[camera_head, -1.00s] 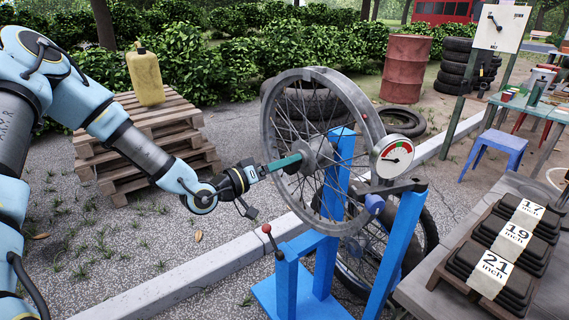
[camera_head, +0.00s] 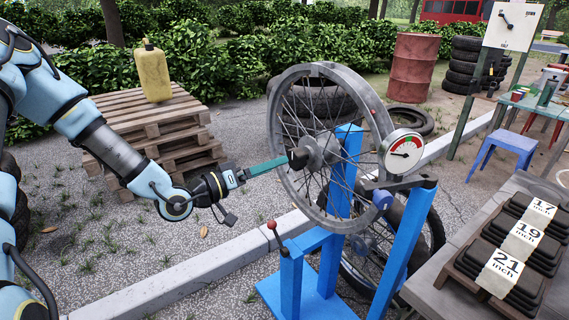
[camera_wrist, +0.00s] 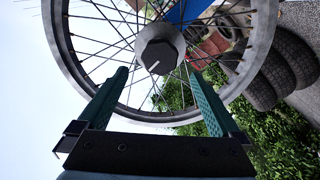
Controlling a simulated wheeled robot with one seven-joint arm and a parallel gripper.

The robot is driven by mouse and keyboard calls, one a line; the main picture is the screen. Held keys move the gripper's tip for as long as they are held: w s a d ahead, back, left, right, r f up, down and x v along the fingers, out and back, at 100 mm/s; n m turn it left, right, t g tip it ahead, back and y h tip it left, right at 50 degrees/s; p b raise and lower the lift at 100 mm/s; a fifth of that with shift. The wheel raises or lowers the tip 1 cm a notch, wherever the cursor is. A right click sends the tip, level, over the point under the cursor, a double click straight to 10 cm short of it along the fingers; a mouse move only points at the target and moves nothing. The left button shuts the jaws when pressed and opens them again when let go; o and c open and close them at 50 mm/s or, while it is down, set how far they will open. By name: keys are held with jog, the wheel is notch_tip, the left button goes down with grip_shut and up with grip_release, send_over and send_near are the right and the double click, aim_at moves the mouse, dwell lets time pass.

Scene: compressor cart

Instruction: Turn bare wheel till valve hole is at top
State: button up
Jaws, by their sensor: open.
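The bare spoked wheel (camera_head: 284,176) is mounted upright on a blue stand (camera_head: 330,262). Its dark hub end (camera_head: 298,158) faces my gripper. In the wrist view the hub (camera_wrist: 160,55) is a dark knob with a pale mark, and the wheel rim (camera_wrist: 58,50) curves around it. My gripper (camera_head: 287,160) is open, its green fingers pointing at the hub. In the wrist view the fingers of my gripper (camera_wrist: 162,82) stand apart on either side below the hub, with nothing between them. I cannot clearly make out the valve hole on the rim.
A dial gauge (camera_head: 402,152) sits at the wheel's right side. A red-knobbed lever (camera_head: 272,226) stands on the stand's near left. A bench (camera_head: 455,300) with black inner-tube stacks is at right. Wooden pallets (camera_head: 150,125) with a yellow can (camera_head: 153,72) stand at left behind the arm.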

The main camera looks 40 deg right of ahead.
jog(key=shift+w+a, duration=0.1)
jog(key=shift+a, duration=2)
jog(key=shift+w, duration=0.1)
jog(key=w+a+n+t+y+p, duration=0.1)
jog(key=w+a+t+y+p, duration=0.1)
jog(key=w+a+y, duration=0.3)
jog(key=w+a+f+n+t+y+p, duration=0.1)
jog(key=w+a+y+p, duration=0.15)
jog(key=a, duration=0.55)
jog(key=w+a+t+y+p, duration=0.1)
jog(key=w+a+t+y, duration=0.15)
jog(key=a+y, duration=0.3)
jog(key=s+a+r+n+g+y+p, duration=0.1)
jog(key=s+a+r+n+y+p, duration=0.1)
jog(key=a+r, duration=0.5)
jog(key=s+a+r+n+g+y+p, duration=0.2)
jog(key=s+a+r+n, duration=0.3)
jog(key=a, duration=0.7)
notch_tip(320, 180, up, 2)
jog(key=shift+s+r+y+p, duration=0.15)
jog(key=shift+y+p, duration=0.25)
jog(key=shift+p, duration=0.2)
jog(key=shift+c, duration=0.4)
